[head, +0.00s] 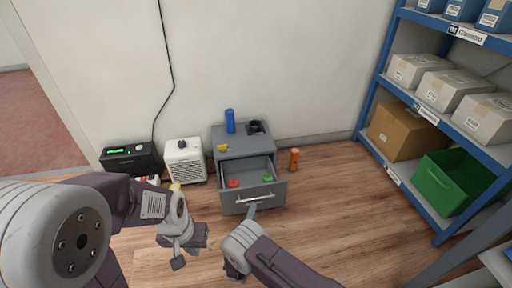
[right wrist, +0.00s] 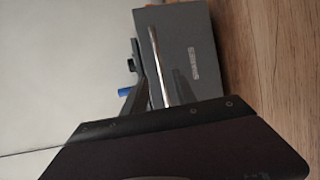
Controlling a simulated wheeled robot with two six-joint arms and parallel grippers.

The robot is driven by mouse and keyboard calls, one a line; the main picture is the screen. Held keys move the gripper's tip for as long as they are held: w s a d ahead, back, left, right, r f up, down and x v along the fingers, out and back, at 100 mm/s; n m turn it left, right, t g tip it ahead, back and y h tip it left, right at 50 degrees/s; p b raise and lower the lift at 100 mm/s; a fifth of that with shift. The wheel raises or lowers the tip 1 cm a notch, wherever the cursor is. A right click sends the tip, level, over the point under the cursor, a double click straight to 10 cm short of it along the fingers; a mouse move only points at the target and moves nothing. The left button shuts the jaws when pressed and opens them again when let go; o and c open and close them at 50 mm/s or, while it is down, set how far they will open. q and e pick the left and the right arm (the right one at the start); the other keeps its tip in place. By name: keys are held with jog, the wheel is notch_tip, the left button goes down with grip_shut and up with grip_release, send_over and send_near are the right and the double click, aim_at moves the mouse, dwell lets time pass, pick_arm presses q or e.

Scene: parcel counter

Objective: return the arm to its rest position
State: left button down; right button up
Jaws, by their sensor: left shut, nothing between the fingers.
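My left gripper (head: 178,263) is at the lower middle left of the head view, shut and empty, over the wooden floor and apart from the cabinet. My right gripper (head: 252,211) is at the front of the grey drawer cabinet (head: 232,143), close to the drawer's silver handle (head: 256,199). In the right wrist view the handle (right wrist: 168,65) lies close beside a dark finger. Whether the fingers touch or enclose it is hidden. The drawer (head: 272,194) is pulled open, with a red item (head: 233,183) and a green item (head: 268,178) inside.
On the cabinet stand a blue cylinder (head: 230,121) and a dark object (head: 256,127). An orange bottle (head: 294,159) stands on the floor at its right. A white heater (head: 185,160) and black box (head: 130,158) are left. A blue shelf (head: 432,117) stands right.

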jog(key=w+d+r+m+g+h+p, duration=0.1)
jog(key=w+d+r+m+h+p, duration=0.15)
jog(key=d+r, duration=0.45)
jog(key=w+d+r+m+h+p, duration=0.2)
jog(key=w+d+r+m+p, duration=0.15)
jog(key=r, duration=0.75)
jog(key=w+d+r+m+g+h+p, duration=0.1)
jog(key=w+d+r+m+h+p, duration=0.15)
jog(key=d+r, duration=0.45)
jog(key=s+d+r+m+g+h+p, duration=0.2)
jog(key=s+d+r+m+g+p, duration=0.2)
jog(key=s+d+r+m+g, duration=0.6)
jog(key=s+d+r+g+y+p, duration=0.1)
jog(key=s+d+r+y+p, duration=0.15)
jog(key=s, duration=0.45)
jog(key=s+d+r+g+y+p, duration=0.1)
jog(key=s+d+r+g, duration=0.1)
jog(key=s+d, duration=0.35)
jog(key=s+a+f+y, duration=0.3)
jog(key=s+a+y, duration=0.15)
jog(key=a, duration=0.35)
jog(key=s+a+f+y, duration=0.3)
jog(key=s+a+y, duration=0.15)
jog(key=a, duration=0.25)
notch_tip(320, 180, up, 39)
jog(key=n+p, duration=0.1)
jog(key=p, duration=3.7)
jog(key=shift+f+t, duration=0.2)
jog(key=shift+t, duration=0.2)
